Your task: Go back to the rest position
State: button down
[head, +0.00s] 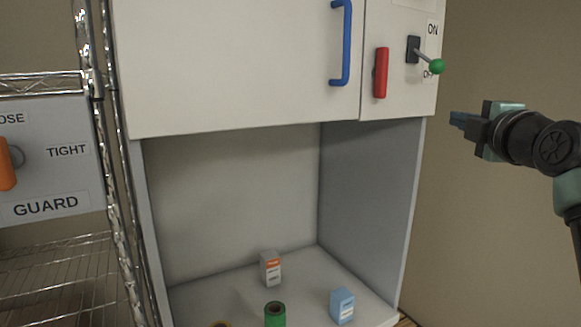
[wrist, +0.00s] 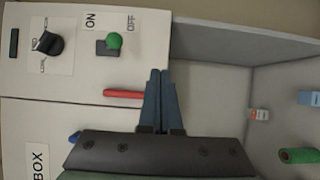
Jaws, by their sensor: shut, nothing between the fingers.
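My gripper (head: 456,118) is at the right in the head view, in front of and to the right of the white cabinet (head: 240,60). Its fingers are together and empty, and they also show in the wrist view (wrist: 160,78). The lever switch with a green knob (head: 437,66) is above and left of the fingers in the head view, tilted down toward the OFF label. A red handle (head: 380,73) is on the cabinet front beside it. My gripper appears apart from both.
A blue handle (head: 346,42) is on the cabinet door. The open bay below holds a grey-and-orange box (head: 270,268), a green roll (head: 275,314) and a blue box (head: 342,306). A wire rack with a GUARD panel (head: 50,180) stands left. A dial (wrist: 48,43) shows in the wrist view.

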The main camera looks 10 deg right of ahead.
jog(key=s+a+r+m+t+y, duration=0.1)
jog(key=a+r+m+t+y, duration=0.15)
jog(key=a, duration=1.15)
jog(key=s+a+r+m+t+y, duration=0.1)
jog(key=a+r+m+t+y, duration=0.15)
jog(key=a, duration=1.05)
jog(key=s+a+r+m+t, duration=0.2)
jog(key=s+a+m, duration=0.3)
jog(key=s, duration=0.5)
jog(key=s+a+r+m+t+h, duration=0.1)
jog(key=s+a+m+t, duration=0.1)
jog(key=s+a+m, duration=0.3)
jog(key=s+a, duration=0.3)
jog(key=s, duration=0.2)
jog(key=shift+s+r+t, duration=0.2)
jog(key=shift+r+t, duration=0.2)
